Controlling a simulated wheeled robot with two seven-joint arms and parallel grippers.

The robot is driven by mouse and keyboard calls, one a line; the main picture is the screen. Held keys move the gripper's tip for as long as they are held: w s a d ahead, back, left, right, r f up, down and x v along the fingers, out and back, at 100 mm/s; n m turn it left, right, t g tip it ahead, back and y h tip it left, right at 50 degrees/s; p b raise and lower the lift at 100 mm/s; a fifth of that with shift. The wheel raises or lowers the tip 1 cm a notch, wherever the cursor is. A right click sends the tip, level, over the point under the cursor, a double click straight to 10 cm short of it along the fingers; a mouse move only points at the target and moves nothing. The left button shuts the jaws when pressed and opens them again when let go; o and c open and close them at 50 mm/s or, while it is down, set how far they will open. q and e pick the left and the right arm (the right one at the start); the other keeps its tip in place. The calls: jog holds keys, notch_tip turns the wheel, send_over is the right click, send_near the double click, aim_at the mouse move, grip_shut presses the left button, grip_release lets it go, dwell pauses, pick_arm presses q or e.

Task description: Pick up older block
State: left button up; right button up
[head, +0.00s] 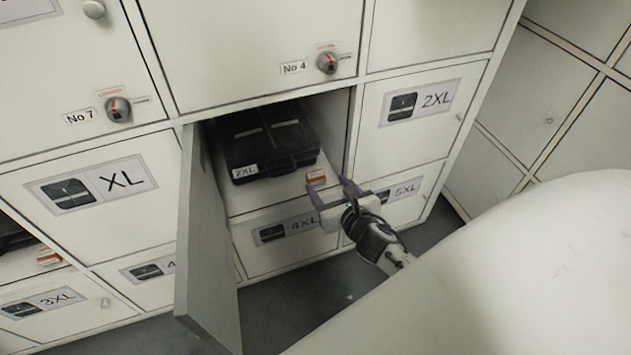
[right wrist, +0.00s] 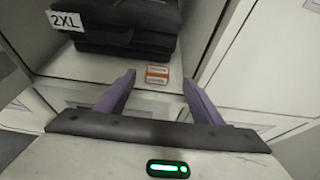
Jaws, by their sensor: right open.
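A small orange-red and white block (head: 316,177) sits on the floor of an open locker compartment, near its front edge. It also shows in the right wrist view (right wrist: 157,75), between my fingertips in the picture. My right gripper (head: 328,185) has purple fingers, spread open and empty. It is in front of the compartment, close to the block; I cannot tell the exact gap. In the right wrist view its fingers (right wrist: 158,82) point at the compartment. A similar small block (head: 48,257) is in another open compartment at the left. My left gripper is not in view.
The open door (head: 205,240) stands out on the left of the compartment. Closed locker doors marked 4XL (head: 290,232) and 2XL (head: 425,105) surround it. Open floor lies below.

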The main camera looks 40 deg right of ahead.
aim_at(316, 175)
jog(key=b+x, duration=0.1)
jog(key=x, duration=0.2)
jog(key=b+x, duration=0.2)
jog(key=x, duration=0.2)
jog(key=shift+w+a+f, duration=0.1)
jog(key=shift+a+f, duration=0.05)
jog(key=shift+f, duration=0.35)
jog(key=shift+w+f+b, duration=0.1)
jog(key=shift+w+b, duration=0.25)
jog(key=shift+w, duration=0.05)
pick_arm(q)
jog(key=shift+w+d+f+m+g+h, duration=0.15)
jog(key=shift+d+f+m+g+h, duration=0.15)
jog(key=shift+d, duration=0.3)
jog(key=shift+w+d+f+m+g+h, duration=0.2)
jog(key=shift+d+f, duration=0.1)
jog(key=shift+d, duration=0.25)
pick_arm(e)
jog(key=c, duration=1.1)
jog(key=shift+s, duration=0.1)
